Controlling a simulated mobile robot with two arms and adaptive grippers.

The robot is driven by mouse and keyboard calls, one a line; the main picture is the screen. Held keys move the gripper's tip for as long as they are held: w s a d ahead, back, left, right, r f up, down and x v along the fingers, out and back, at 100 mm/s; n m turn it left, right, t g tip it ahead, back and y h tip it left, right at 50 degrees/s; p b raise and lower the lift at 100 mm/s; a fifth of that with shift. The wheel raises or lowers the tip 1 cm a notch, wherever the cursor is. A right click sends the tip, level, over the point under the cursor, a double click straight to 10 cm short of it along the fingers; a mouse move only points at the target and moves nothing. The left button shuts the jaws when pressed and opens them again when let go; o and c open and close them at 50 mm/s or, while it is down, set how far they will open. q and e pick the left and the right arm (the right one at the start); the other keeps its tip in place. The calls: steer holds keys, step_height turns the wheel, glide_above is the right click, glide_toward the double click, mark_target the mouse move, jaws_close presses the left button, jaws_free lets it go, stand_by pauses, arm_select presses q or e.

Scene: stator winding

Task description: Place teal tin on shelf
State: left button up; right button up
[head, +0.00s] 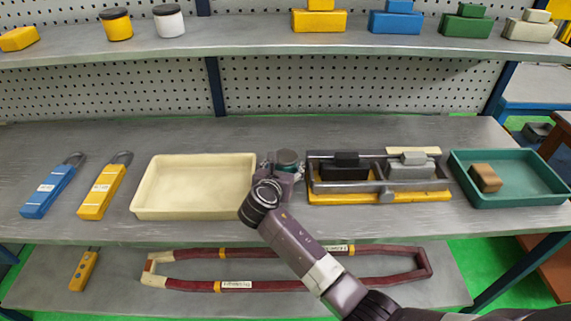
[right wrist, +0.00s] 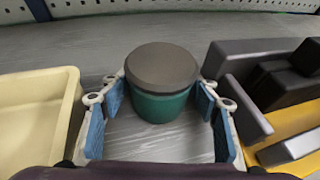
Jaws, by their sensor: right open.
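The teal tin (head: 287,157) stands upright on the grey workbench between a cream tray and a black-and-yellow fixture. It has a dark grey lid, and its teal side shows in the right wrist view (right wrist: 162,105). My right gripper (head: 281,166) is open at bench height, with its blue-padded fingers (right wrist: 160,112) on either side of the tin. Gaps show between the pads and the tin. In the head view the gripper partly hides the tin. The upper shelf (head: 240,46) runs across the back above the bench. My left gripper is not in view.
The cream tray (head: 140,203) is close left of the gripper; the fixture (head: 380,199) is close right. A yellow tin (head: 117,25) and white tin (head: 169,21) stand on the upper shelf, with free room between the white tin and a yellow block (head: 319,21).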

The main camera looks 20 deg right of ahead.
steer(key=c, duration=1.2)
steer(key=shift+r, duration=0.1)
steer(key=shift+c, duration=1)
steer(key=shift+r, duration=0.1)
